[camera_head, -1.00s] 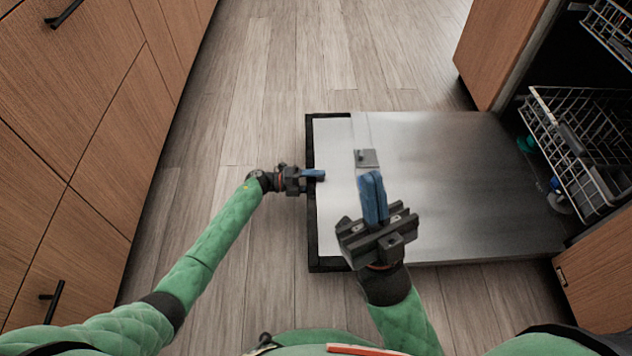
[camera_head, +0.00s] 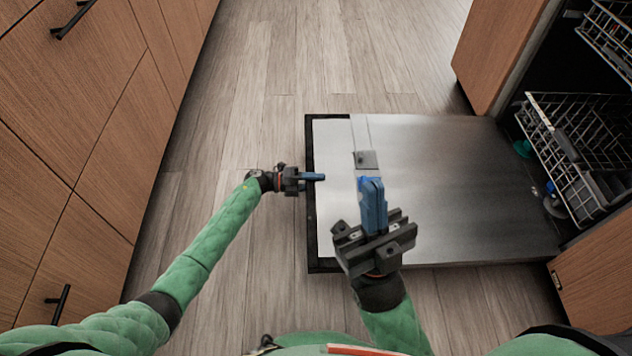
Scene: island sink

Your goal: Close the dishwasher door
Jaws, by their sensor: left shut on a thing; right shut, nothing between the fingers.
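The dishwasher door (camera_head: 460,190) lies folded down flat and open, low over the floor. Its inner side is steel grey with a dark edge on the left. My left gripper (camera_head: 316,177) is at that left edge, its blue fingers shut on the door's edge. My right gripper (camera_head: 371,190) is over the door's left half, its blue fingers together with nothing between them. I cannot tell whether it touches the door. The dishwasher's dark inside is at the right, with a lower rack (camera_head: 580,150).
An upper rack (camera_head: 612,30) shows at the top right. Wooden cabinet fronts (camera_head: 500,45) flank the dishwasher. Wooden drawers (camera_head: 80,130) with black handles stand along the left. The wood floor (camera_head: 300,60) between is clear.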

